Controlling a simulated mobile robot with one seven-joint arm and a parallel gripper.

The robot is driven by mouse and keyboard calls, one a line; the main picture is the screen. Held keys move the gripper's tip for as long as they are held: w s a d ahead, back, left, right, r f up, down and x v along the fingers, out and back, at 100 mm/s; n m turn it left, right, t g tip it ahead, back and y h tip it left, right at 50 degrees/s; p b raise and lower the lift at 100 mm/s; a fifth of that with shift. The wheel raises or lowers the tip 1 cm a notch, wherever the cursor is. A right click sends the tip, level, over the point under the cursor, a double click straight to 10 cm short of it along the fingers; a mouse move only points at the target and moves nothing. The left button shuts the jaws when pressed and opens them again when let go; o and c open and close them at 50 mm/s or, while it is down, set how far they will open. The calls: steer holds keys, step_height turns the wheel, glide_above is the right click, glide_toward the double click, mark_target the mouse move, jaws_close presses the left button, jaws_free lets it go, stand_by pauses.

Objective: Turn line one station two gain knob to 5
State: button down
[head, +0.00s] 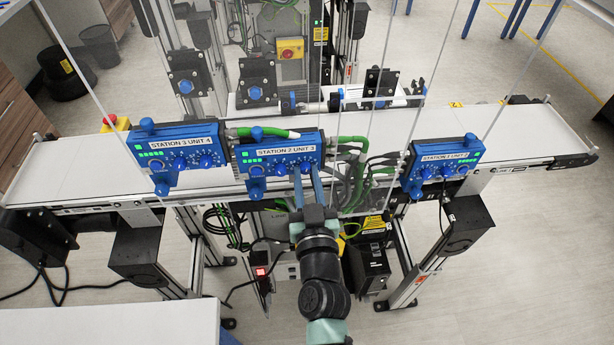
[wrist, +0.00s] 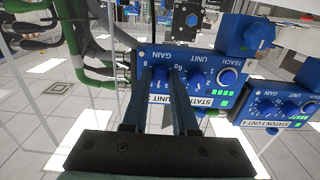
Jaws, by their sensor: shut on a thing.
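The blue sensor box labelled STATION 2 UNIT 3 (head: 277,163) hangs in the middle of the front rail in the head view. Its face shows upside down in the wrist view (wrist: 216,88). It has knobs marked GAIN, UNIT and TEACH. My gripper (head: 307,170) reaches up to the knob at the right end of this box in the head view. In the wrist view my gripper's two fingers (wrist: 161,84) are shut around the blue GAIN knob (wrist: 160,75). The fingers hide part of its dial, and I cannot read its pointer setting.
STATION 3 UNIT 4 box (head: 182,160) hangs to the left and a third blue box (head: 442,167) to the right. Green and black cables (head: 352,165) hang close to my gripper's right. The white conveyor belt (head: 480,128) runs behind. Thin clear panel edges surround the boxes.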

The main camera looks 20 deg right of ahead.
steer(key=m, duration=0.4)
stand_by(0.3)
steer(key=c, duration=0.7)
jaws_free()
steer(key=shift+s, duration=0.15)
steer(key=shift+b+v, duration=1.45)
steer(key=shift+v, duration=4.9)
